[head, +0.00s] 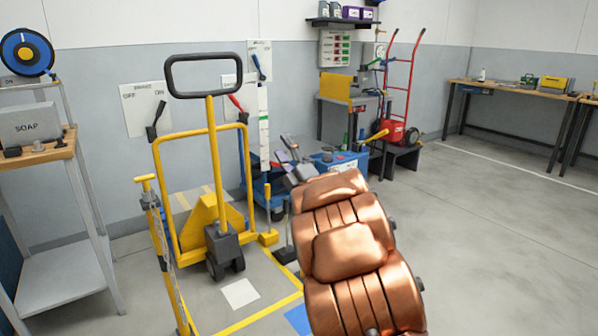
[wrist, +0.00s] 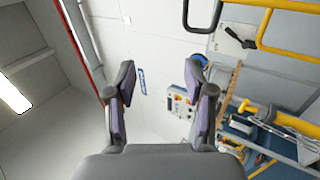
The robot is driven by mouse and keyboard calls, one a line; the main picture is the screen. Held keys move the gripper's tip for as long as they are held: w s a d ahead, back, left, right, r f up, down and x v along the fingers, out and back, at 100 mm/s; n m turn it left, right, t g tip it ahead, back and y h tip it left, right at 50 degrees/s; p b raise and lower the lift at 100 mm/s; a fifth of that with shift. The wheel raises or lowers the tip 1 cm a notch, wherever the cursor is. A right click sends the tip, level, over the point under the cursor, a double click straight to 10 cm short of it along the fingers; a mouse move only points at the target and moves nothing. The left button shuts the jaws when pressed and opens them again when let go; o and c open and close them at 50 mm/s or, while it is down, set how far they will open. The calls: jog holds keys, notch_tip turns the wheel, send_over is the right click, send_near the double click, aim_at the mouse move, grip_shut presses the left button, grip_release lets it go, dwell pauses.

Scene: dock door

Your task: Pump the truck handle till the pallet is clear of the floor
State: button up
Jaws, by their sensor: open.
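The yellow pallet truck (head: 205,200) stands left of centre in the head view. Its yellow shaft stands upright and ends in a black loop handle (head: 205,76). In the wrist view a dark loop (wrist: 202,30), seemingly this handle, shows at the top edge, beyond the fingertips. My gripper (head: 290,160) is right of the shaft and lower than the handle in the head view, apart from it. In the wrist view my gripper (wrist: 161,72) has its fingers spread with nothing between them. I cannot make out a pallet or its gap to the floor.
A shelf (head: 60,280) with a soap box (head: 32,125) stands at left, near a yellow post (head: 165,250). A red hand truck (head: 398,85) and a workbench (head: 520,90) stand farther back. The right floor is clear.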

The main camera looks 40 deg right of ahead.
jog(key=v, duration=0.9)
jog(key=shift+s+f, duration=0.2)
jog(key=shift+s, duration=0.15)
dwell(0.6)
jog(key=w+a+r+m+g+h+p, duration=0.35)
jog(key=m+g+p, duration=0.4)
jog(key=p, duration=0.25)
jog(key=s+a+r+m+g+y+p, duration=0.1)
jog(key=s+a+r+m+g+p, duration=0.2)
jog(key=s, duration=1)
jog(key=s+a+r+m+g+y+p, duration=0.1)
jog(key=s+a+r+m+g+p, duration=0.2)
jog(key=s+a+g+p, duration=0.6)
jog(key=s+a+r+m+g+y+p, duration=0.1)
jog(key=s+a+r+m+g+p, duration=0.2)
jog(key=s+a+g+p, duration=0.3)
jog(key=s+a+m+p, duration=0.1)
jog(key=s+a, duration=0.4)
jog(key=s, duration=0.7)
jog(key=shift+s+a+g+p, duration=0.2)
jog(key=shift+s+g+p, duration=0.15)
jog(key=shift+p, duration=0.2)
